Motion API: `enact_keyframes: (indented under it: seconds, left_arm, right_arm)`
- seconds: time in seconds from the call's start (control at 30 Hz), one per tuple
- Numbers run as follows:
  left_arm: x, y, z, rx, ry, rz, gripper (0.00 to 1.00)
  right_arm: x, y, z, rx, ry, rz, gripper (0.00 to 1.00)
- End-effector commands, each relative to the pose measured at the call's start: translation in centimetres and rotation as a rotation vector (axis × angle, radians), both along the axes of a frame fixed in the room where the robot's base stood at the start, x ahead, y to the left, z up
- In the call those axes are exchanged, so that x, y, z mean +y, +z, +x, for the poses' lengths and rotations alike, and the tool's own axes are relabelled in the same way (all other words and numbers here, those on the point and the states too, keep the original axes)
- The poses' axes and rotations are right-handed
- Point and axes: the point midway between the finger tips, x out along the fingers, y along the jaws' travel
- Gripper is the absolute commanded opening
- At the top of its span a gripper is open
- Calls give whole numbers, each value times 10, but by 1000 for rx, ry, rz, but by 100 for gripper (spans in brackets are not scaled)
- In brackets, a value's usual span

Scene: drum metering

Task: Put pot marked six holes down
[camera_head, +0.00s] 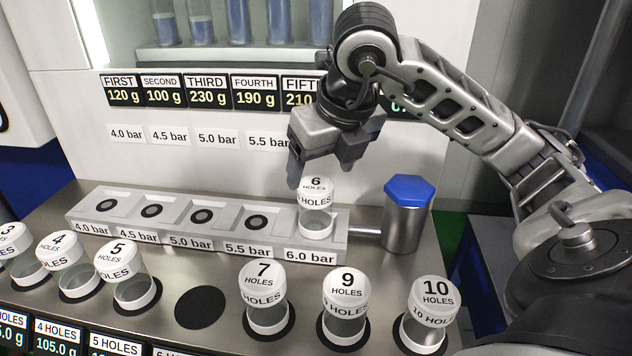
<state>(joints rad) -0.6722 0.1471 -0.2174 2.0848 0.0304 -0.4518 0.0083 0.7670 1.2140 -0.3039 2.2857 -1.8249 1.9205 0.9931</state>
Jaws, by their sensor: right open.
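The pot marked six holes (316,222) is a clear pot with a white lid and white base. It stands upright at the 6.0 bar place, at the right end of the grey station block (262,241). My right gripper (321,168) is open just above and behind the pot's lid, with its fingers pointing down. I cannot tell whether a finger touches the lid. A bare black disc (201,307) lies in the front row, between the five-hole pot (131,276) and the seven-hole pot (265,304). My left gripper is not in view.
The other station places are empty. A metal cylinder with a blue cap (407,214) stands just right of the block. Pots marked nine (344,307) and ten (429,318) stand at the front right, and pots four (67,266) and three (12,254) at the left.

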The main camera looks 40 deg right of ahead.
Motion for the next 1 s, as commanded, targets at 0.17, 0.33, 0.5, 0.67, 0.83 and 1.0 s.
enact_keyframes:
  seconds: [0.17,0.33,0.5,0.67,0.83,1.0]
  left_arm:
    - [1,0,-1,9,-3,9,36]
    - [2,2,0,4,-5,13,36]
    - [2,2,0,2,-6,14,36]
    - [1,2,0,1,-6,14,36]
    - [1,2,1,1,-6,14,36]
    - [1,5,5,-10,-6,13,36]
  right_arm:
    - [2,24,-9,-2,0,2,73]
    - [3,29,-12,0,0,0,73]
    - [3,29,-12,1,0,0,73]
    - [3,29,-12,1,-1,1,73]
    - [3,29,-12,1,-1,1,73]
    - [3,29,-12,1,-1,0,73]
